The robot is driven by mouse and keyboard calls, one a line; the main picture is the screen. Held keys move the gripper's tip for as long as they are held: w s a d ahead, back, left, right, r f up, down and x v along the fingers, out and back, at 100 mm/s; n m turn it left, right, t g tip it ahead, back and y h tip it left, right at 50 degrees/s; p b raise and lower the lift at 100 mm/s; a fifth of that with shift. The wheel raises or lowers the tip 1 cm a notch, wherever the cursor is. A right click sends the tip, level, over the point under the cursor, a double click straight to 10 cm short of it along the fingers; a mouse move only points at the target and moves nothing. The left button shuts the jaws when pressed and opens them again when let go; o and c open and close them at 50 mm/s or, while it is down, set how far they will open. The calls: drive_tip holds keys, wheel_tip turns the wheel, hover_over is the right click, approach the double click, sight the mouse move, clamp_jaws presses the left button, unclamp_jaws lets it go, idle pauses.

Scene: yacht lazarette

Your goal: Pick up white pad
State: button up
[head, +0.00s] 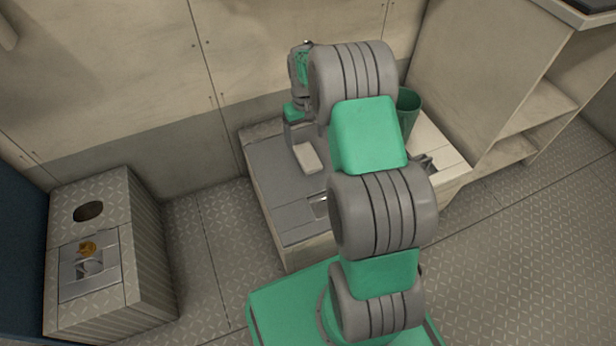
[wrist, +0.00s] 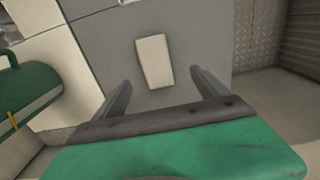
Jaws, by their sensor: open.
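The white pad (head: 308,158) is a small pale block lying on the grey top of the low bench (head: 281,194). In the wrist view the pad (wrist: 154,61) lies upright in the picture, just beyond and between the fingertips of my gripper (wrist: 157,76). My gripper is open, with one finger on each side and nothing between them. In the head view my gripper (head: 297,138) is beside the pad, partly hidden by my arm. The pad looks apart from both fingers; the height above it is hard to tell.
A green bucket (head: 408,112) stands on the bench behind my arm; it shows at the left in the wrist view (wrist: 28,88). A metal fitting (head: 427,163) is at the bench's right. A box (head: 112,217) with a round hole stands at left. Open shelves (head: 530,115) are at right.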

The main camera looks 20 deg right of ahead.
sight(307, 156)
drive_tip(key=f+b, duration=0.1)
drive_tip(key=f, duration=0.2)
drive_tip(key=f+b, duration=0.2)
drive_tip(key=f, duration=0.2)
drive_tip(key=d+f+b, duration=0.1)
drive_tip(key=f, duration=0.2)
drive_tip(key=shift+w+f, duration=0.2)
drive_tip(key=shift+r, duration=0.15)
drive_tip(key=c, duration=1.5)
drive_tip(key=shift+r, duration=0.1)
